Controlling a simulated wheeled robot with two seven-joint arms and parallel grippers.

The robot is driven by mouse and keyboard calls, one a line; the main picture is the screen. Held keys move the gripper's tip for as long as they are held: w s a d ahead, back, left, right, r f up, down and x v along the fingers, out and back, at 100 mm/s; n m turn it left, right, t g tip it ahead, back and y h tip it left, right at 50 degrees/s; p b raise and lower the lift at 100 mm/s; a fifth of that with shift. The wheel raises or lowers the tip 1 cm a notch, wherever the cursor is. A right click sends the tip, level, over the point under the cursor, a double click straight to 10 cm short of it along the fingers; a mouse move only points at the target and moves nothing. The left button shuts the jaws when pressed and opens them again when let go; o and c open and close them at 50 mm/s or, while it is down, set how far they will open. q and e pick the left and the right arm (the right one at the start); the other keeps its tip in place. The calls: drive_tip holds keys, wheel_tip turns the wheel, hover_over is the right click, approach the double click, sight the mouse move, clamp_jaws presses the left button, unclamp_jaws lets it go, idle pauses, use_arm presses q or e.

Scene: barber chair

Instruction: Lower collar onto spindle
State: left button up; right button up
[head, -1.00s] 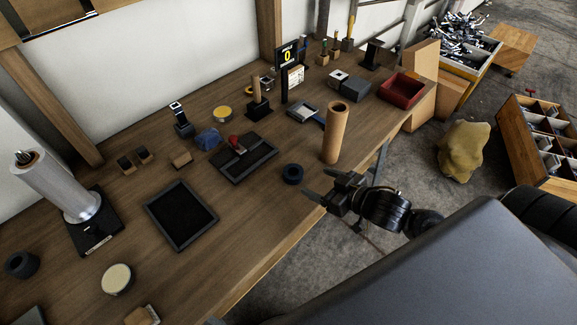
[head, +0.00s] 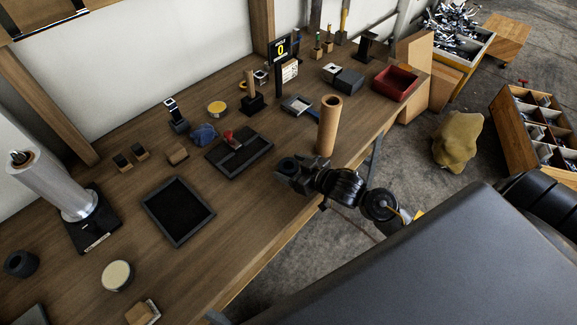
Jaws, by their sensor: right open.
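A dark ring-shaped collar (head: 287,164) sits on the bench near its front edge. My right gripper (head: 288,172) is open and lies at the collar, its fingers around or beside it; the fingertips are partly hard to tell from the dark ring. A silver cylinder (head: 50,183) with a thin dark spindle tip (head: 20,157) at its top stands tilted in the picture on a black base (head: 98,225) at the left. A second dark ring (head: 21,263) lies at the lower left. My left gripper is not in view.
A brown tube (head: 328,128) stands upright just behind my right gripper. A black tray (head: 177,211) lies left of it, and a dark stamp tray (head: 240,152) lies behind. A red bin (head: 396,83) is at the bench's far right. The bare wood between collar and black tray is clear.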

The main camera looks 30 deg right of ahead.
drive_tip(key=shift+w+a+f, duration=0.2)
drive_tip(key=shift+w+f, duration=0.05)
drive_tip(key=shift+w, duration=0.4)
drive_tip(key=shift+c, duration=0.6)
drive_tip(key=c, duration=0.9)
